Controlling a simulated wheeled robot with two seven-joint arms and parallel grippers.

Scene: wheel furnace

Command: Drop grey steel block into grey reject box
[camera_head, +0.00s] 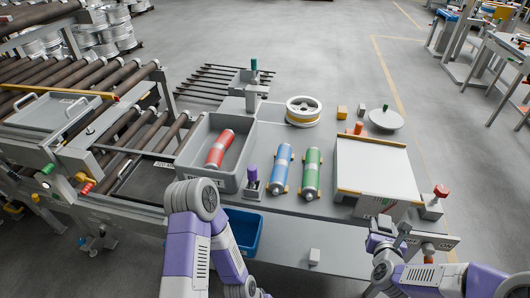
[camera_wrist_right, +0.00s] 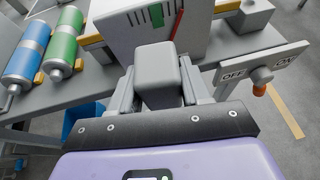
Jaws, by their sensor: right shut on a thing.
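The grey steel block (camera_wrist_right: 157,65) is between the fingers of my right gripper (camera_wrist_right: 157,88) in the right wrist view, and the gripper is shut on it. In the head view my right gripper (camera_head: 388,232) is at the table's front right, beside the white-topped machine; the block is hard to tell from the fingers there. A grey open box (camera_head: 238,181) stands on the left of the table with a red cylinder (camera_head: 220,148) inside; I cannot tell whether it is the reject box. My left arm shows in front of the table, but its gripper is not in view.
A blue cylinder (camera_head: 282,168) and a green cylinder (camera_head: 311,172) lie mid-table. The white-topped machine (camera_head: 374,166) stands right of them. A blue bin (camera_head: 243,233) is low at the front. A small pale block (camera_head: 314,256) sits at the front. Roller conveyors (camera_head: 75,80) are left.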

